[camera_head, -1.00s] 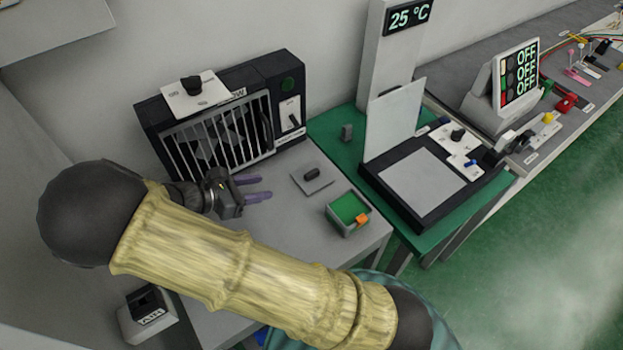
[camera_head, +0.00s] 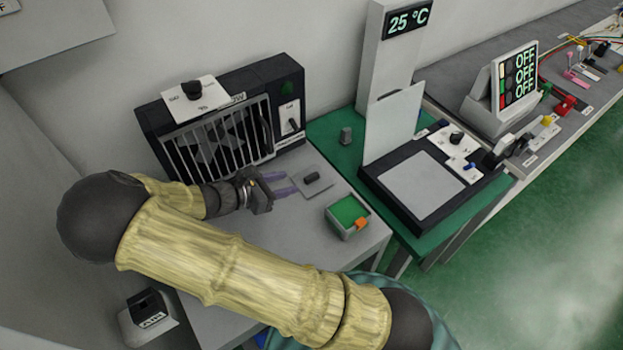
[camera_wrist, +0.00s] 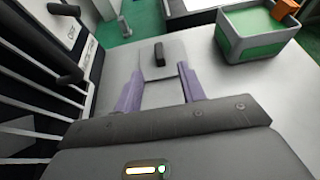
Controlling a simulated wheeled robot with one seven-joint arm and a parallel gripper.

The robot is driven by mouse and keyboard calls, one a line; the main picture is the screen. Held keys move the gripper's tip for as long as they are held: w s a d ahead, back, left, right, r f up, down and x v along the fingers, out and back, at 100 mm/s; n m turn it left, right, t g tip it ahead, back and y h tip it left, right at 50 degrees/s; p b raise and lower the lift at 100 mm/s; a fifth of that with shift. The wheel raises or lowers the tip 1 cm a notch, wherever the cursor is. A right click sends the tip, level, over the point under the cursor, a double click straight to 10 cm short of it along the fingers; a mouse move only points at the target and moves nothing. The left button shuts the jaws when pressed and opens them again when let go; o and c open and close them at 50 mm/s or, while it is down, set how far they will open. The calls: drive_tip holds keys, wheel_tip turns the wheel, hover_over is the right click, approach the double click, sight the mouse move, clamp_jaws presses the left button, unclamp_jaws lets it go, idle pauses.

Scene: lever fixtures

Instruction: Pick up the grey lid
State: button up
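The grey lid (camera_head: 325,186) is a flat square plate lying on the grey table, with a dark upright-standing knob (camera_head: 311,178) at its middle. In the wrist view the lid (camera_wrist: 177,62) lies ahead of my fingers, its dark handle (camera_wrist: 159,54) lying roughly between their lines. My gripper (camera_head: 284,184) is open and empty, its two purple fingers pointing toward the lid. In the wrist view my gripper (camera_wrist: 160,88) shows its fingers spread, with the fingertips close to the lid's near edge. Whether they touch the lid cannot be told.
A small grey box with green inside (camera_head: 330,221) and an orange tab stands right of the lid. A black barred heater-like unit (camera_head: 290,87) stands behind my gripper. A green table (camera_head: 322,128) with a black panel device (camera_head: 432,222) adjoins on the right.

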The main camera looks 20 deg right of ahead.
sight(311, 176)
drive_tip(key=shift+x, duration=1.9)
drive_tip(key=p+x, duration=0.1)
drive_tip(key=x, duration=0.4)
drive_tip(key=shift+w+d, duration=0.1)
drive_tip(key=shift+w, duration=0.05)
clamp_jaws()
